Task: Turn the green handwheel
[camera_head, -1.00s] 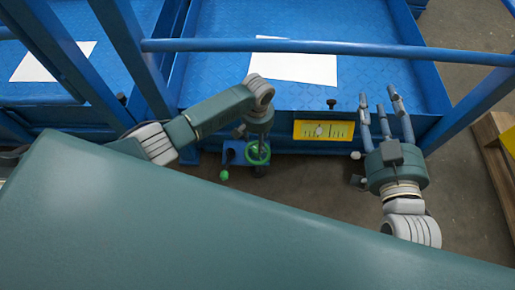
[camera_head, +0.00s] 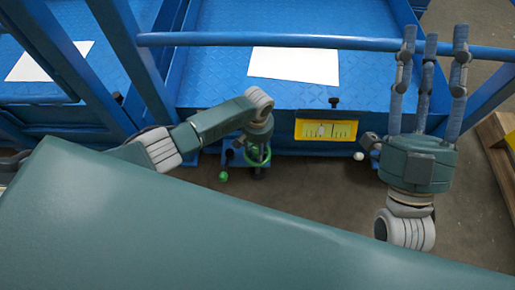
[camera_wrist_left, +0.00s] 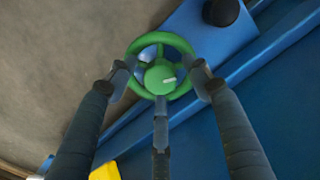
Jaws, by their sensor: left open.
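The green handwheel (camera_head: 257,155) sits low at the front of the blue platform, partly hidden behind my left gripper in the head view. In the left wrist view the handwheel (camera_wrist_left: 146,49) shows its green rim and hub with a light mark. My left gripper (camera_wrist_left: 162,86) is open, with its fingers spread around the near part of the rim; I cannot tell whether they touch it. In the head view my left gripper (camera_head: 257,150) points down at the wheel. My right gripper (camera_head: 428,55) is open and empty, fingers pointing up, in front of the blue platform at the right.
The blue platform (camera_head: 215,75) holds a white sheet (camera_head: 294,65). A blue rail (camera_head: 330,42) crosses above it. A wooden pallet (camera_head: 497,130) stands right.

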